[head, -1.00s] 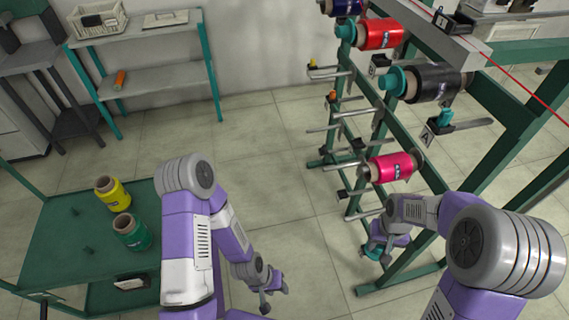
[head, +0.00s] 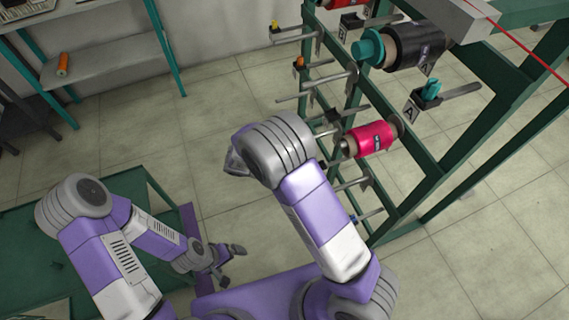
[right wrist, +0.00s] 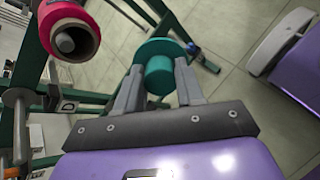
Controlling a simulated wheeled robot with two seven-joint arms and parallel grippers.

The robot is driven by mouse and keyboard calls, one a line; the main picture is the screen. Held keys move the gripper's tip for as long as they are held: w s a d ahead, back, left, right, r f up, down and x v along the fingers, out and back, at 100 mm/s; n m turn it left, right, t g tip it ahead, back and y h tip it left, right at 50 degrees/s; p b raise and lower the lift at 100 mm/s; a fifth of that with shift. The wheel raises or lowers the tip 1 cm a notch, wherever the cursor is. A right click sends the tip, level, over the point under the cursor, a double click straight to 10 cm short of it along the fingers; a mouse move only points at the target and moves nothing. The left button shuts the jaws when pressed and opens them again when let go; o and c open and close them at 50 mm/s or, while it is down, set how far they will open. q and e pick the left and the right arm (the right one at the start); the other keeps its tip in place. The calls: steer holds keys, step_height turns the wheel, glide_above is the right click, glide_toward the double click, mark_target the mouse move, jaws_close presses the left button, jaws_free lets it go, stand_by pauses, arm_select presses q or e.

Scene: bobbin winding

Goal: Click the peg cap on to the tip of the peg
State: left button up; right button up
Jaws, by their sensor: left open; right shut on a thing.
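My right gripper (right wrist: 160,85) is shut on a teal peg cap (right wrist: 160,72), a wide flange with a round body, in the right wrist view. My right forearm hides this gripper and cap in the head view. The pink bobbin (head: 372,139) sits on a rack peg; in the right wrist view the bobbin (right wrist: 67,15) is at upper left, with the grey peg tip (right wrist: 66,42) showing bare inside its core. The held cap is apart from this tip, to its right in that view. My left gripper (head: 231,266) is open and empty, low at the left.
The green rack (head: 440,175) holds several grey pegs. A black bobbin (head: 418,46) carries a teal cap (head: 367,47) at its peg. A green cart (head: 25,240) is at left; the floor between is clear.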

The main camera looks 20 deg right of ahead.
steer(key=w+a+r+n+t+h, duration=0.4)
steer(key=r+t+h, duration=0.1)
steer(key=h, duration=0.2)
glide_toward(339, 146)
steer(key=shift+r+b, duration=0.1)
steer(key=shift+b, duration=0.3)
steer(key=shift+r, duration=0.1)
steer(key=shift+d, duration=0.2)
steer(key=shift+w+d+p, duration=0.2)
steer(key=shift+d+p, duration=0.55)
steer(key=shift+d, duration=1.85)
steer(key=shift+d, duration=0.4)
steer(key=shift+d, duration=0.15)
steer(key=o, duration=1.2)
